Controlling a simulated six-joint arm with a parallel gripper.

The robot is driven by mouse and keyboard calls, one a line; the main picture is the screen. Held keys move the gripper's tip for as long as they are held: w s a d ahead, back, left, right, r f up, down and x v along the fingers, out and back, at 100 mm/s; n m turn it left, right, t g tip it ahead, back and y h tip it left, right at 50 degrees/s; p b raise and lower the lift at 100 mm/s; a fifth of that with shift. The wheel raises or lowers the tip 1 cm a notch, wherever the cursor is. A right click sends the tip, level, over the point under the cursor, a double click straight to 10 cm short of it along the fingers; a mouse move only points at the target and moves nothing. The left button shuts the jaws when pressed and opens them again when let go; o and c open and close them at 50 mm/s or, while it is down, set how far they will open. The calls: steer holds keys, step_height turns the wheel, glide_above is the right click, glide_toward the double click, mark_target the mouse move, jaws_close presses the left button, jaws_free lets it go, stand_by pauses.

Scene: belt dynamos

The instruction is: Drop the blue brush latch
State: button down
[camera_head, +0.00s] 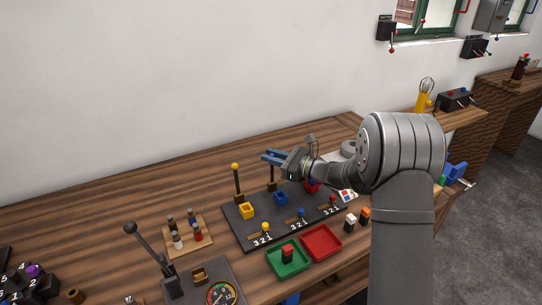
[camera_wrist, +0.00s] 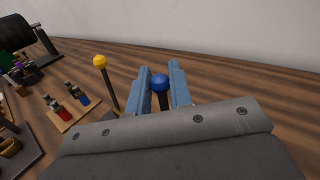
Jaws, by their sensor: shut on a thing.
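My gripper (camera_head: 272,158) is at the top of the upright lever (camera_head: 271,181) in the middle of the dark panel (camera_head: 236,217). In the wrist view its pale blue fingers (camera_wrist: 163,85) stand either side of the blue ball knob (camera_wrist: 160,83), shut on it. The lever's dark stem shows below the knob. In the head view the fingers hide the knob. A blue block (camera_head: 281,198) sits on the panel at the lever's foot. The lever looks upright.
A red block (camera_head: 312,186) is partly hidden to the right. Green (camera_head: 288,270) and red (camera_head: 322,256) trays lie in front. Small bottles stand on a board (camera_head: 180,245).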

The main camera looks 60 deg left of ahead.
steer(key=shift+s+d+f, duration=0.1)
steer(key=shift+d+f, duration=0.7)
steer(key=shift+d, duration=0.65)
steer(key=shift+w+d+f, duration=0.1)
steer(key=shift+d+f, duration=0.75)
steer(key=shift+d, duration=0.6)
steer(key=shift+s+d+f, duration=0.1)
steer(key=shift+d+f, duration=0.7)
steer(key=shift+d, duration=0.65)
steer(key=c, duration=1.3)
jaws_free()
steer(key=shift+f, duration=0.1)
steer(key=shift+c, duration=0.2)
